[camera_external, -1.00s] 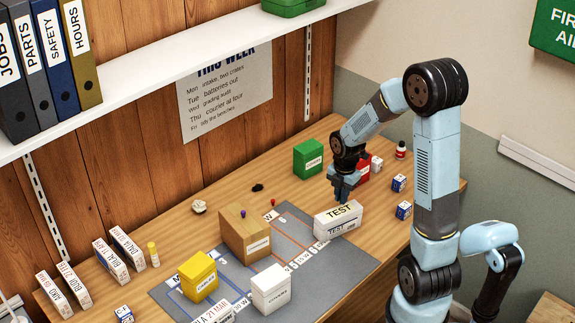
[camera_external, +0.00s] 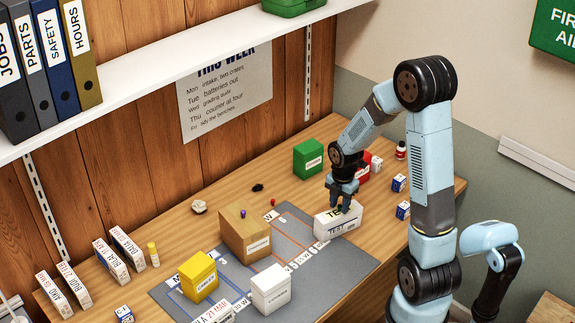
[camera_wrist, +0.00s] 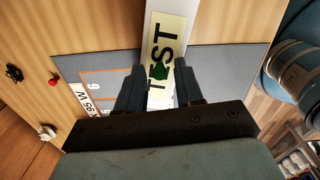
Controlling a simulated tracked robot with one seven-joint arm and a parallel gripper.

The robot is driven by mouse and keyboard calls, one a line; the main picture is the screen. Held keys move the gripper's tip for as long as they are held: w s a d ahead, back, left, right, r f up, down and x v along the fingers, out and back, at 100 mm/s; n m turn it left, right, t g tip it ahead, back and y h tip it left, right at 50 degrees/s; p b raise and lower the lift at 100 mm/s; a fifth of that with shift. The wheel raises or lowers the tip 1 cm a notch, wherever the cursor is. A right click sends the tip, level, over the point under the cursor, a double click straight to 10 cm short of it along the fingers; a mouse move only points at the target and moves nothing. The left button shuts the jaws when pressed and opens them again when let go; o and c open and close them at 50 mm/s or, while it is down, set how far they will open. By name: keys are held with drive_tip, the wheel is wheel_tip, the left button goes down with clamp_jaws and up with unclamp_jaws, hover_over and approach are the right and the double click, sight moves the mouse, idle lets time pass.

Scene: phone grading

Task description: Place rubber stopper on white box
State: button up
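A white box marked TEST (camera_external: 340,224) lies at the right end of the grey mat; its top label also shows in the wrist view (camera_wrist: 166,42). My gripper (camera_external: 345,207) points down at the top of this box. In the wrist view, my gripper (camera_wrist: 159,78) has its two dark fingers apart over the label. A small dark green piece, seemingly the rubber stopper (camera_wrist: 158,72), sits between the fingertips, with a gap visible on each side. It appears to be at the box top; contact is not clear. The fingers hide it in the external view.
A smaller white box (camera_external: 270,292), a yellow box (camera_external: 198,280) and a brown box (camera_external: 243,240) stand on the mat (camera_external: 325,276). A green box (camera_external: 308,159) and a red box (camera_external: 364,172) are behind. Small blue-white cartons (camera_external: 399,183) lie right.

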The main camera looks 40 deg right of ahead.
sight(340, 206)
wheel_tip(340, 206, up, 11)
drive_tip(key=s+a+r+m+t, duration=0.5)
drive_tip(key=s+a+r+m, duration=0.8)
drive_tip(key=s+r+m, duration=0.3)
drive_tip(key=s+m, duration=0.2)
drive_tip(key=m, duration=0.1)
drive_tip(key=shift+a, duration=0.15)
